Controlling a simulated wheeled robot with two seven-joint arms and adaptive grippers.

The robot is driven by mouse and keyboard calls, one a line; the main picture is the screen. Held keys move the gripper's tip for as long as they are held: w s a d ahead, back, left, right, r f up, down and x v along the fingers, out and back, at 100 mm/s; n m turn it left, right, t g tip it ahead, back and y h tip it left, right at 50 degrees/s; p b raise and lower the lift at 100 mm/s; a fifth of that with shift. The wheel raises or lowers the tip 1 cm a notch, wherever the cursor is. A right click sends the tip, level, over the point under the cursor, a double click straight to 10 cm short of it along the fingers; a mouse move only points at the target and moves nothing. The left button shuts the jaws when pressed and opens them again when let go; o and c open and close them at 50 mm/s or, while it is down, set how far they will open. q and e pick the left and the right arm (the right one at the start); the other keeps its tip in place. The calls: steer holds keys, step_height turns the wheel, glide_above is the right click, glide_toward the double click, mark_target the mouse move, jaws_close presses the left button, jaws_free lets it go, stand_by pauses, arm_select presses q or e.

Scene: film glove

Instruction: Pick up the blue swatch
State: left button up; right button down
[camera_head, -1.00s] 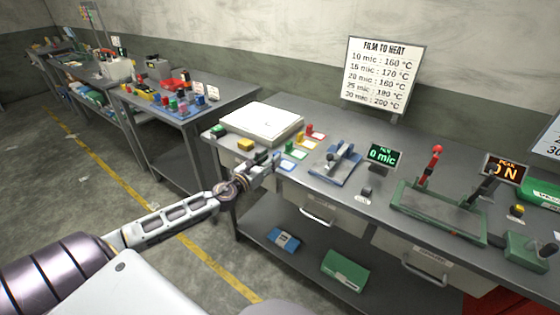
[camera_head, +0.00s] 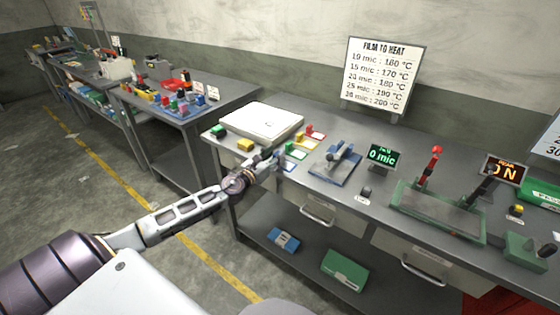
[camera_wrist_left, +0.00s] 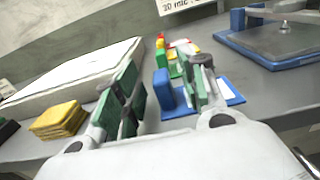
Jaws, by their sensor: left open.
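The blue swatch (camera_wrist_left: 164,89) is a small upright blue block at a blue-edged card (camera_wrist_left: 236,98) on the bench. In the left wrist view it shows between the two green-padded fingers of my left gripper (camera_wrist_left: 160,88), which is open. Clear room shows between the left finger and the swatch; the right finger looks closer to it. I cannot tell whether they touch. In the head view my left gripper (camera_head: 274,161) is at the bench's front edge and covers the blue swatch.
Green, yellow and red swatches with cards (camera_head: 314,134) stand in a row behind. A white flat-topped box (camera_head: 262,119), a yellow stack (camera_head: 245,145) and a green item (camera_head: 218,131) lie left. A blue-based device (camera_head: 334,166) stands right.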

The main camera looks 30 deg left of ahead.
arm_select(q)
steer(key=shift+w, duration=0.85)
arm_select(e)
steer(key=shift+a, duration=0.9)
arm_select(q)
steer(key=shift+d, duration=0.1)
arm_select(e)
steer(key=shift+d+r, duration=0.1)
steer(key=shift+d, duration=0.1)
